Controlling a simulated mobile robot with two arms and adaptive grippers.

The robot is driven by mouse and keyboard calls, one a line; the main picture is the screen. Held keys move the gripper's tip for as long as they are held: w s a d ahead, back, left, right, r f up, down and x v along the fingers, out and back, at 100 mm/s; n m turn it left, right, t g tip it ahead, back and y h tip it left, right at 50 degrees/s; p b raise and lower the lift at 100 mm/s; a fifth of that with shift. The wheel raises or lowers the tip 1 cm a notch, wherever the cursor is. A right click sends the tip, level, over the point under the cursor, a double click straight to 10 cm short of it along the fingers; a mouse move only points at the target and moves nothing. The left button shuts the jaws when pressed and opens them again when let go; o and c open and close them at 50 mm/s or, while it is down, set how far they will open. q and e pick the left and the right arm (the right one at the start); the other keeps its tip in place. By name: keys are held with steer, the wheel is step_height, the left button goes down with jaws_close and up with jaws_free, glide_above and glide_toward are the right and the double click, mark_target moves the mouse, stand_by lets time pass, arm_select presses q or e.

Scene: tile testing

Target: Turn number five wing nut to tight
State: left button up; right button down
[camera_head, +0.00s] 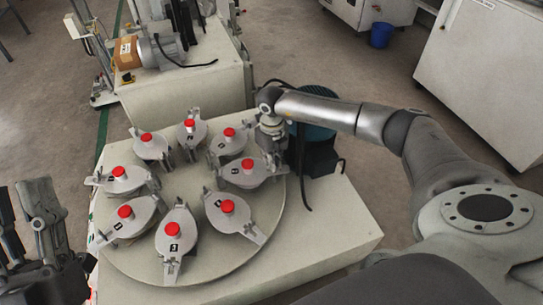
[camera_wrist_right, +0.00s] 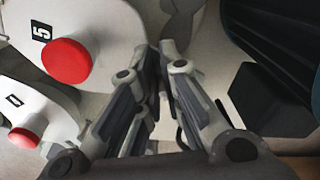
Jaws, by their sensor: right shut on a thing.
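The number five unit (camera_head: 240,176) is a grey plate with a red knob on the right side of the round turntable. In the right wrist view its "5" label and red knob (camera_wrist_right: 66,61) show at upper left. My right gripper (camera_head: 275,158) is at the unit's right edge. In the wrist view its fingertips (camera_wrist_right: 167,48) are close together, pointing away from the camera. It is shut on the number five wing nut, which the fingers mostly hide; its angle cannot be told. My left gripper (camera_head: 22,208) is at the lower left, fingers apart and empty, away from the turntable.
Several similar units with red knobs and grey wing nuts ring the turntable (camera_head: 190,280); one neighbour's red knob (camera_wrist_right: 23,138) is close by. A dark motor (camera_head: 318,130) stands just right of my right gripper. A bench with machinery (camera_head: 190,95) is behind.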

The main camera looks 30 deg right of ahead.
steer(key=shift+d+r+m+p, duration=0.1)
steer(key=shift+r+m+p, duration=0.05)
steer(key=shift+m+p, duration=0.65)
arm_select(q)
steer(key=w+f+g+y+p, duration=0.1)
steer(key=w+f+g+y, duration=0.3)
steer(key=f+g, duration=0.55)
arm_select(e)
steer(key=shift+d+m, duration=0.1)
steer(key=shift+m, duration=0.8)
steer(key=shift+m+p, duration=0.8)
steer(key=shift+d+m+p, duration=0.15)
steer(key=shift+m+p, duration=0.6)
steer(key=shift+m, duration=0.15)
arm_select(q)
steer(key=s+a+f+g+y, duration=0.1)
steer(key=s+a+f+g, duration=0.1)
steer(key=f, duration=0.5)
steer(key=s+a+f+g, duration=0.2)
steer(key=f+g, duration=0.3)
steer(key=f, duration=0.3)
steer(key=shift+s+n+y, duration=0.3)
steer(key=shift+s+y, duration=0.1)
steer(key=shift+s, duration=0.4)
steer(key=shift+f, duration=0.1)
arm_select(e)
steer(key=c, duration=1.6)
jaws_free()
